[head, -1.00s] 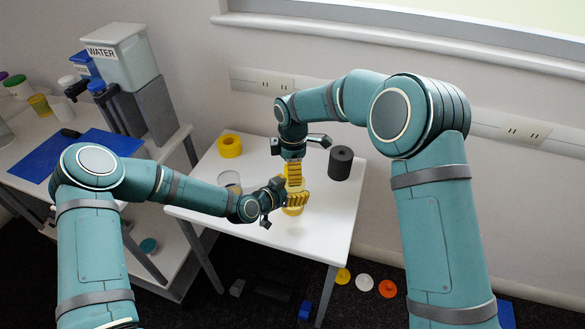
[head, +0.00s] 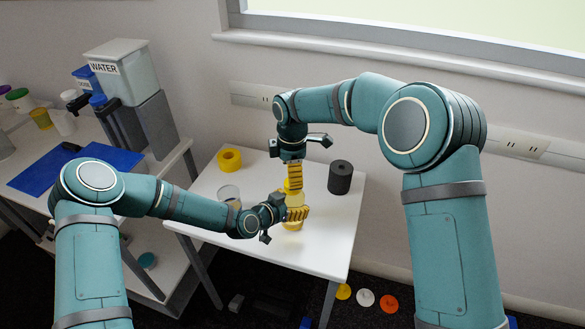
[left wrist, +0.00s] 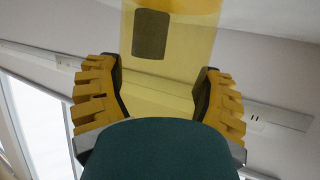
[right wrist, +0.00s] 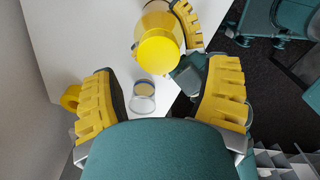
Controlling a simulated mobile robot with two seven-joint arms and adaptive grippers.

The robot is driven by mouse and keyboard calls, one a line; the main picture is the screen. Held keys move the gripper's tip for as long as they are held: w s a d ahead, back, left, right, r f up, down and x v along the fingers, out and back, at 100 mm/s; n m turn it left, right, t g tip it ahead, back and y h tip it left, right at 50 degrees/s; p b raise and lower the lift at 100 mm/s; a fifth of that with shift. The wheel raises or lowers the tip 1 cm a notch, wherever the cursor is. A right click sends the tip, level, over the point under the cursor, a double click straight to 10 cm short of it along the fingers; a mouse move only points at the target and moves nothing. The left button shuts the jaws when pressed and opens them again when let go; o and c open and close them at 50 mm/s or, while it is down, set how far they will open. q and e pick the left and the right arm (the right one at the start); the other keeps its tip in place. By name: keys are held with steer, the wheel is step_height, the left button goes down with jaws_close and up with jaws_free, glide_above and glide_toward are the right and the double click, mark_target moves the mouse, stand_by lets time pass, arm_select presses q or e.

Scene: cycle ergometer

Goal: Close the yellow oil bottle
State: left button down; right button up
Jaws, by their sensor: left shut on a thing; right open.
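The yellow oil bottle (head: 294,223) is translucent and stands on the small white table (head: 335,215). My left gripper (head: 298,213) is shut on its side. In the left wrist view, the bottle (left wrist: 175,70) shows between the two fingers. My right gripper (head: 294,178) is open, pointing down above the bottle. In the right wrist view, a bright yellow disc (right wrist: 158,57) shows at the bottle's upper end, ahead of the open fingers; I cannot tell whether it is a cap or the bottle's own top. The bottle is partly hidden by my fingers.
A yellow ring (head: 229,159), a clear cup (head: 229,193) and a dark grey cylinder (head: 340,177) stand on the table around the bottle. A side table with a WATER container (head: 120,72) is at left. Yellow, white and orange discs (head: 365,298) lie on the floor.

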mark_target(297, 200)
steer(key=shift+s+a+r+n, duration=0.1)
steer(key=shift+s+r+n, duration=0.05)
steer(key=shift+n, duration=1.05)
steer(key=shift+r+n, duration=0.3)
steer(key=shift+n, duration=0.5)
steer(key=shift+r+n, duration=0.6)
steer(key=shift+n, duration=0.5)
steer(key=shift+w+d+r+n, duration=0.15)
steer(key=shift+r+n, duration=0.2)
steer(key=shift+n, duration=0.1)
steer(key=shift+w+d+r+n, duration=0.1)
steer(key=shift+r+n, duration=0.2)
steer(key=shift+n, duration=0.15)
steer(key=shift+f, duration=4)
